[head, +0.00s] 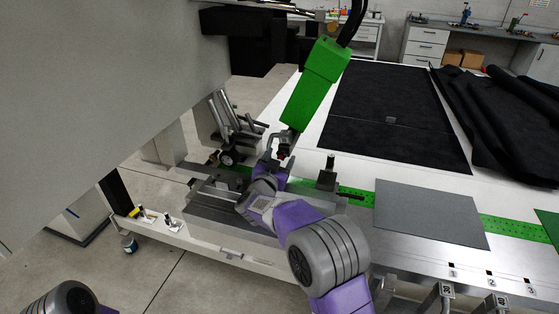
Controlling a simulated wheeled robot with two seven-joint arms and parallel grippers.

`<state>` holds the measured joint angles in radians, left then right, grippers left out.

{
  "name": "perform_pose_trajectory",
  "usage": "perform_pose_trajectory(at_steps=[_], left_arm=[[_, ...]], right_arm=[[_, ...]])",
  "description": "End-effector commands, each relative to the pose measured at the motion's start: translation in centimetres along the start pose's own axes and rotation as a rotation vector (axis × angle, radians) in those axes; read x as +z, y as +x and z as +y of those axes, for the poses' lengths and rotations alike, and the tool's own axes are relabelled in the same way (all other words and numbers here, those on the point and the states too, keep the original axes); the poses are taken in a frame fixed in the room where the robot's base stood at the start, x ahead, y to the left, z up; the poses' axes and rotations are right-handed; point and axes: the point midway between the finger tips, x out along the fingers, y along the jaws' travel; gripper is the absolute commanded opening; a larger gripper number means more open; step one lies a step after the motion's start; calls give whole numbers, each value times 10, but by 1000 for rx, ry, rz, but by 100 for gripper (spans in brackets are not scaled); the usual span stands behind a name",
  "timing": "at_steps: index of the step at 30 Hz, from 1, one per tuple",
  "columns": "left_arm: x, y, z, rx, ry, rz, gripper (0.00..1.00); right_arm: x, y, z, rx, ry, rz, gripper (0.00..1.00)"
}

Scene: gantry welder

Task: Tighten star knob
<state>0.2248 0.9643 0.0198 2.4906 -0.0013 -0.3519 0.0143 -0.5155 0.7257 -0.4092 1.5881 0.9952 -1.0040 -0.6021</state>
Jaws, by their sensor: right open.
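A dark round knob-like part (228,158) sits on the metal fixture at the near left end of the welding bed. It is small, and I cannot tell for sure that it is the star knob. My right arm reaches in from the lower right over the fixture. My right gripper (274,152) is open, just right of that dark part and apart from it, close under the green welding head. Its fingers are small and partly covered by its own wrist. Of my left arm only a link shows at the bottom left; its gripper is outside the picture.
The green welding head (316,79) hangs over the bed. A grey panel (430,212) and black cloth sheets (390,115) lie on the white table. A black upright clamp (327,172) stands right of my gripper. A large grey gantry beam (100,70) fills the upper left.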

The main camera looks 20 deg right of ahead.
Motion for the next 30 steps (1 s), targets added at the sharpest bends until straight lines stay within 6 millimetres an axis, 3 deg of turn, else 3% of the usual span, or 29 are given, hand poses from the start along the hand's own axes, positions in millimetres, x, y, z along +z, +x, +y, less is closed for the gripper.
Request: perform_pose_trajectory(at_steps=[8,19,30], left_arm=[[0,0,0,0,0,0,0],[0,0,0,0,0,0,0],[0,6,-2,0,0,0,0]], right_arm=[[0,2,0,0,0,0,66],[0,2,0,0,0,0,10],[0,2,1,1,128,1,10]])
